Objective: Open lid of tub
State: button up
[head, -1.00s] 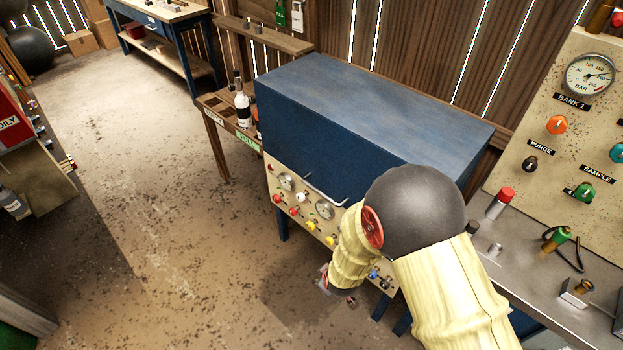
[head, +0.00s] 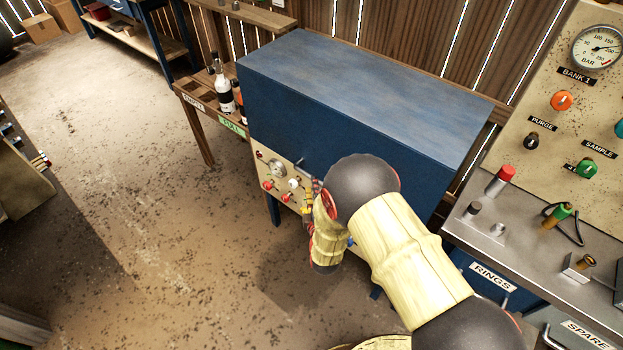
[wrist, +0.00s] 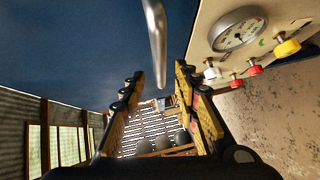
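The tub is a large blue box with a closed lid (head: 370,85) on a panelled stand; its blue front also fills the upper left of the wrist view (wrist: 70,50). A silver bar handle (wrist: 156,40) shows in the wrist view, its end lying between the lines of my two fingers. My gripper (wrist: 157,85) is open, with a gap between the fingers, and they do not close on the handle. In the head view my gripper (head: 312,192) is at the tub's front, mostly hidden behind my arm, as is most of the handle.
A control panel (head: 285,185) with a gauge and red, white and yellow knobs lies below the blue front, close to my fingers. A metal workbench (head: 470,235) stands at right. A wooden table with bottles (head: 223,95) stands left of the tub. The floor at left is clear.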

jog(key=shift+w+a+f+b, duration=0.1)
jog(key=shift+w+f+b, duration=0.1)
jog(key=shift+w, duration=0.65)
jog(key=shift+w+a+f+b, duration=0.1)
jog(key=shift+w+a+b, duration=0.1)
jog(key=shift+w, duration=0.65)
jog(key=shift+w+a+f+b, duration=0.1)
jog(key=shift+w+b, duration=0.1)
jog(key=shift+w, duration=0.65)
jog(key=c, duration=0.3)
jog(key=shift+d, duration=0.1)
grip_shut()
